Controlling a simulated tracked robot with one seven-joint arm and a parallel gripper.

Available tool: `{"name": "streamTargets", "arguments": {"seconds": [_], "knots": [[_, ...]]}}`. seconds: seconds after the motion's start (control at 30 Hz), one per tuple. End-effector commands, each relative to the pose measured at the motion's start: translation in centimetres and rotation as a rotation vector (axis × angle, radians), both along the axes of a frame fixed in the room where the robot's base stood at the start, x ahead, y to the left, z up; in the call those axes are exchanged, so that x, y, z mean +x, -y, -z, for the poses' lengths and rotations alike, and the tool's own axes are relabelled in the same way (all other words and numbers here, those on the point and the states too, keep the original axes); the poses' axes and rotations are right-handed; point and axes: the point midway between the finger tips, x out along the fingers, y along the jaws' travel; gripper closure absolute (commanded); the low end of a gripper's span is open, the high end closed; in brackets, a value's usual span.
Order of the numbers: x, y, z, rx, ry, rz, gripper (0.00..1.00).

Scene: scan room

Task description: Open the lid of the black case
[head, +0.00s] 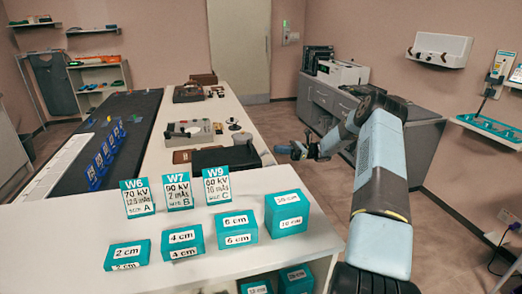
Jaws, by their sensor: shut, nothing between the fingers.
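A flat black case (222,158) lies on the white counter, behind the W7 and W9 cards and close to the counter's right edge. Its lid looks down flat, but the cards cover part of its front and I cannot make out a latch or handle. My gripper (281,150) is to the right of the case, past the counter's edge, with its fingers pointing left. It is shut and empty, apart from the case.
Teal blocks (182,243) with cm labels and cards W6 (137,198), W7 and W9 stand on the near counter. A grey device (188,132) sits behind the case. Grey cabinets (345,108) stand at right; open floor lies between.

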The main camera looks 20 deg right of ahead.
Motion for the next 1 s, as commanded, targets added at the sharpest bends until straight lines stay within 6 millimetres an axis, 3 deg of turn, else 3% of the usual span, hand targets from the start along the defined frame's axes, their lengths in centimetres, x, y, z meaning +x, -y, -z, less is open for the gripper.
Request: {"name": "streamTargets", "arguments": {"seconds": [0.6,1.0], "knots": [[0.1,-8.3,-1.7,0.0,0.0,-0.002,1.0],[0.1,-9.8,-1.9,-0.001,-0.001,-0.002,1.0]]}}
